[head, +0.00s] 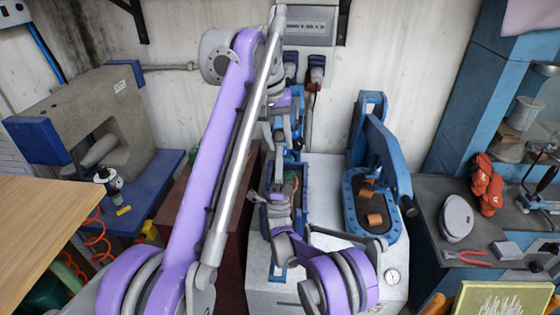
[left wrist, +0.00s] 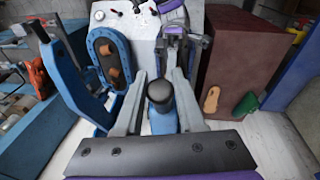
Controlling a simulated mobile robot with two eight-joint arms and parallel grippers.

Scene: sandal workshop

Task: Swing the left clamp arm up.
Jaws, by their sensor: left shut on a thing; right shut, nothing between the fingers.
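The left clamp station (head: 303,180) is on the white machine, largely hidden behind my arms in the head view. In the left wrist view, my left gripper (left wrist: 160,82) is shut on the black knob (left wrist: 160,93) of the blue left clamp arm (left wrist: 162,123). The clamp arm's tilt is hard to tell. My right gripper (head: 276,205) is shut and empty, low over the left station; it also shows beyond the knob in the left wrist view (left wrist: 178,36).
The right clamp station (head: 352,205) holds orange-brown pieces (head: 374,219); its blue arm (head: 387,150) slants beside it with a black handle (head: 408,206). A maroon box (left wrist: 243,50) is beside the machine. A grey bench (head: 440,190) stands right, a wooden tabletop (head: 40,225) left.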

